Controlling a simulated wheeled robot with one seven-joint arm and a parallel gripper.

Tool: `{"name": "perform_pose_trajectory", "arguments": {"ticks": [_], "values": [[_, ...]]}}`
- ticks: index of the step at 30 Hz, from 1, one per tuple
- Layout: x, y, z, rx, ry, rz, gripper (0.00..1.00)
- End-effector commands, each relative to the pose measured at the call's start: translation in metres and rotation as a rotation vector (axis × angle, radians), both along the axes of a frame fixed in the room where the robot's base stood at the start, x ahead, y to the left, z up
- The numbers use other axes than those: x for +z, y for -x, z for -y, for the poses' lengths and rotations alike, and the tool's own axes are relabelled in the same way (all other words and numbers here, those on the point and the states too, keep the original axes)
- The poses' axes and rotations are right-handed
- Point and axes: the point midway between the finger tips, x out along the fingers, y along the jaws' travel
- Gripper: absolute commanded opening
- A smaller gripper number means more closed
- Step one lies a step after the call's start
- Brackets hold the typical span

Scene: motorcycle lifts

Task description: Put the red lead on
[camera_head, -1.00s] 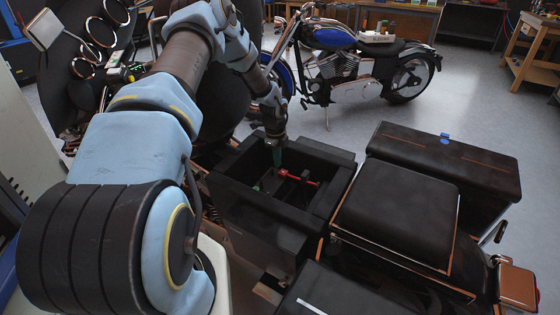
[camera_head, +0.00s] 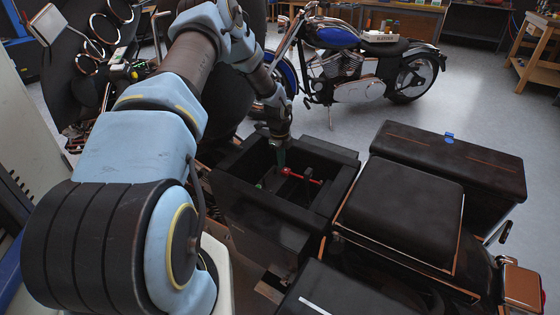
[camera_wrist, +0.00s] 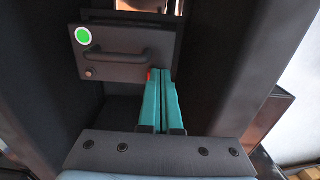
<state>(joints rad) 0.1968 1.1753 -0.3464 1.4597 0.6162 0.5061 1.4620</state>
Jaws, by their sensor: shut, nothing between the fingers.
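The red lead (camera_head: 301,176) shows in the head view as a thin red piece with a thicker red end, inside an open black box. Only a small red spot (camera_wrist: 149,75) shows beside the fingertips in the wrist view; the fingers hide the rest. A dark battery-like block (camera_wrist: 125,60) with a handle and a green dot lies ahead of the fingers. My gripper (camera_head: 281,163) reaches down into the box, close to the red end; I cannot tell whether they touch. In the wrist view its teal fingers (camera_wrist: 162,75) are together and empty.
The black box's walls (camera_head: 322,205) surround my gripper closely. A black seat (camera_head: 400,205) and a long black case (camera_head: 450,155) are to the right. A blue motorcycle (camera_head: 345,60) stands behind on open grey floor.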

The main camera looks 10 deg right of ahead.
Motion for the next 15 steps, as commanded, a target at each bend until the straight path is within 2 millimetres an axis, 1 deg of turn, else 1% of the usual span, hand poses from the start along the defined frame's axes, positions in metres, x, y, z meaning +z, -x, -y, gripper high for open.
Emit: {"name": "perform_pose_trajectory", "arguments": {"ticks": [6,9,11,14,15], "values": [[-0.003,0.006,0.006,-0.001,0.0,0.0,0.0],[-0.001,0.006,0.007,0.0,0.001,0.001,0.0],[0.003,0.006,0.006,0.001,0.0,0.001,0.0],[0.016,0.006,0.005,0.001,0.001,0.002,0.0],[0.023,0.007,0.005,0.001,0.001,0.003,0.0]]}}
